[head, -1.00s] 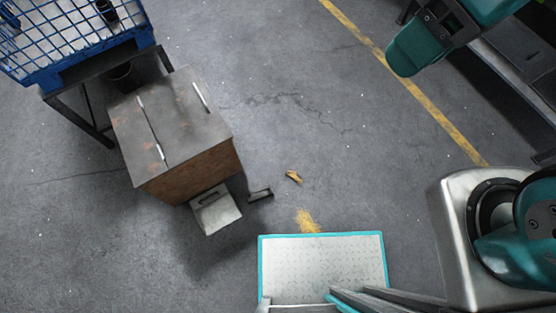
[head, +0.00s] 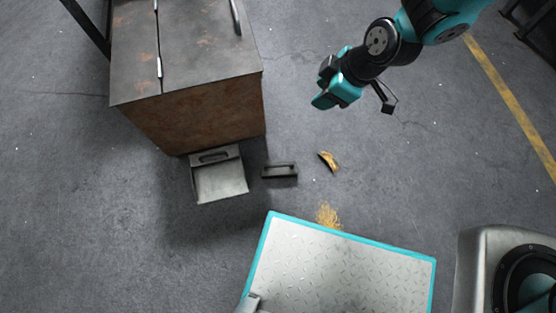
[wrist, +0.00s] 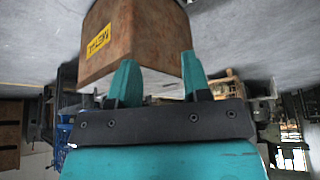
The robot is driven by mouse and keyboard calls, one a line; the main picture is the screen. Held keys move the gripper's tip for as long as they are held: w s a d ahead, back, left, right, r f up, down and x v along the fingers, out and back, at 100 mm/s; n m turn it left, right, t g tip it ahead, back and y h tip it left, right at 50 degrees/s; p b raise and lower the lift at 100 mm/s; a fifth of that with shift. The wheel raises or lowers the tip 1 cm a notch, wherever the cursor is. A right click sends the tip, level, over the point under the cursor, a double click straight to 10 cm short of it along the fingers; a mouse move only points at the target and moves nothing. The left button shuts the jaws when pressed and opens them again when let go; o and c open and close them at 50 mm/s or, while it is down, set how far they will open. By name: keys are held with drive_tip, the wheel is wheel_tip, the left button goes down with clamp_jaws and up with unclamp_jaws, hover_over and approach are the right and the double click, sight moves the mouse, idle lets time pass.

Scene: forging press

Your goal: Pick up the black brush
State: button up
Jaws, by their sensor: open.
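The black brush (head: 279,171) lies on the grey floor in the head view, just right of a grey dustpan (head: 220,181) and apart from my gripper. My gripper (head: 322,85) is up and to the right of the brush in the head view, held above the floor. In the wrist view my gripper (wrist: 158,76) has its two teal fingers spread, with nothing between them. The brush cannot be made out in the wrist view.
A rusty brown box (head: 200,105) stands behind the dustpan; the wrist view shows its yellow label upside down. A banana peel (head: 328,161) and yellow crumbs (head: 328,216) lie right of the brush. My teal-edged base plate is at the bottom. Open floor lies between.

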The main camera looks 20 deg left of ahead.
drive_tip(key=s+a+f+n+b, duration=0.1)
drive_tip(key=f+n+b, duration=0.15)
drive_tip(key=f, duration=0.75)
drive_tip(key=s+f+n+b, duration=0.15)
drive_tip(key=f+b, duration=0.25)
drive_tip(key=f, duration=0.6)
drive_tip(key=s+a+f+n+b, duration=0.15)
drive_tip(key=f+b, duration=0.25)
drive_tip(key=f, duration=0.6)
drive_tip(key=b, duration=0.6)
approach(278, 165)
drive_tip(key=shift+m, duration=0.45)
drive_tip(key=x, duration=0.5)
drive_tip(key=shift+s+d+f, duration=0.1)
drive_tip(key=shift+s+d, duration=0.05)
drive_tip(key=shift+s, duration=0.1)
drive_tip(key=b+x, duration=0.5)
drive_tip(key=x, duration=0.1)
drive_tip(key=shift+w, duration=0.2)
clamp_jaws()
